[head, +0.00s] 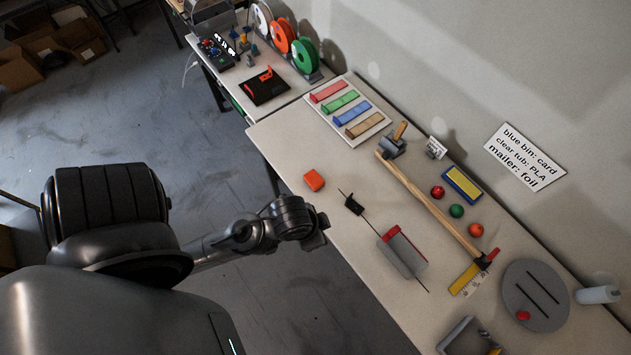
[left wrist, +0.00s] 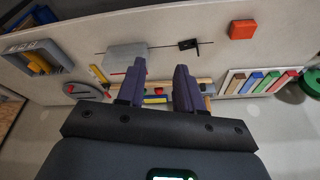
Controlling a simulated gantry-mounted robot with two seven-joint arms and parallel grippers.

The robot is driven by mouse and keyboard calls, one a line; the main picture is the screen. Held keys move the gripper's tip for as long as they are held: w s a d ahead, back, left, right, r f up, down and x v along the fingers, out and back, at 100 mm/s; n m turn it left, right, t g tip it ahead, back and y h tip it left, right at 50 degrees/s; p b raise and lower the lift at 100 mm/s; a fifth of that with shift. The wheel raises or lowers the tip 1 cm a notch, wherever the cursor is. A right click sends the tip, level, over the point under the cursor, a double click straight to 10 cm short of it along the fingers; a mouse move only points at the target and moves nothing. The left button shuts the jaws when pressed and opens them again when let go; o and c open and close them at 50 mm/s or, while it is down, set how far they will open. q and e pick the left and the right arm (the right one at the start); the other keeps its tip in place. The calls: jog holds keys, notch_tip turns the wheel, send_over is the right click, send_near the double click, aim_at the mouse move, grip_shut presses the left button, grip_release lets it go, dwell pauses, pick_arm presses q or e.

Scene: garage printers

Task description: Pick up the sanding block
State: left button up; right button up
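I cannot tell for certain which piece is the sanding block. An orange-red block (head: 314,180) lies alone near the table's front edge; it also shows in the left wrist view (left wrist: 242,30). A grey block with a red strip (head: 403,254) lies to its lower right; its grey body shows in the left wrist view (left wrist: 124,56). My left gripper (head: 323,230) is near the table's front edge, apart from both blocks. In the left wrist view its two fingers (left wrist: 158,78) are spread with nothing held between them. My right gripper is not in view.
A small black piece (head: 354,204) stands between the blocks. A tray of coloured strips (head: 366,136) is at the back. A round grey disc (head: 517,306) is at the right.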

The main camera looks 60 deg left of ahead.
pick_arm(q)
jog(key=o, duration=1)
jog(key=shift+c, duration=0.2)
